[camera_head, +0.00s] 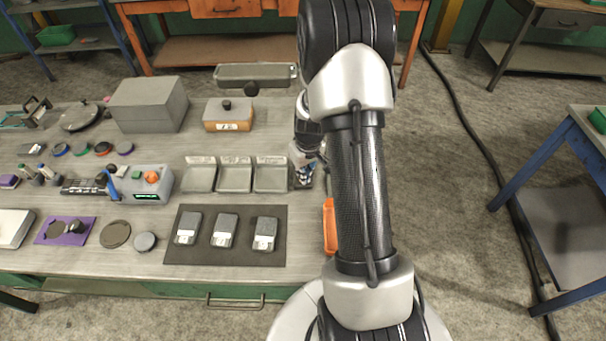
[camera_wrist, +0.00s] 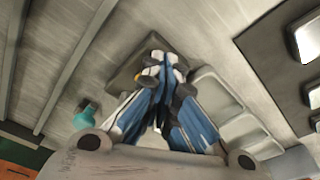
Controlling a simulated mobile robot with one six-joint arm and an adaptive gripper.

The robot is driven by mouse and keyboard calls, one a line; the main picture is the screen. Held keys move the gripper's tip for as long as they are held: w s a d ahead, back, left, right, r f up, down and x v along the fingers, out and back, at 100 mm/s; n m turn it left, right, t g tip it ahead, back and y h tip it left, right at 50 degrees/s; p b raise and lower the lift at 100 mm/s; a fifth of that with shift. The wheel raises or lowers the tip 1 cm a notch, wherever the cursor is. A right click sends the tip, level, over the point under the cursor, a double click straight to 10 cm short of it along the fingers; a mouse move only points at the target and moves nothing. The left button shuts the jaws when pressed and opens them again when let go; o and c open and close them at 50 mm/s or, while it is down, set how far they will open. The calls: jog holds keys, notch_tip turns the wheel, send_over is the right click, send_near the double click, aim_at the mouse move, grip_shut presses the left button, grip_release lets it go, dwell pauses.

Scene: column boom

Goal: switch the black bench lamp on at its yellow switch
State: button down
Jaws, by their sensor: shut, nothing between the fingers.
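My gripper (camera_head: 302,168) is shut and empty, low over the right part of the grey bench, just right of the light trays. In the wrist view its blue-and-white fingers (camera_wrist: 162,68) meet over a dark, flat, square piece (camera_wrist: 122,72). This piece looks like the base of the black lamp, but the fingers cover much of it. A small yellow spot (camera_wrist: 138,75) shows at its edge beside the fingertips and may be the switch. I cannot tell whether the fingers touch it. The lamp's upper part is not clearly visible, and my arm blocks part of the head view.
Three shallow trays (camera_head: 235,177) stand left of my gripper. A dark mat (camera_head: 225,256) with three grey devices lies in front. An orange item (camera_head: 329,228) is partly behind my arm. A wooden box (camera_head: 228,119) stands farther back. A teal object (camera_wrist: 88,116) shows in the wrist view.

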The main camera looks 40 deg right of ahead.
jog(key=shift+r+p, duration=2.2)
jog(key=shift+r, duration=1.25)
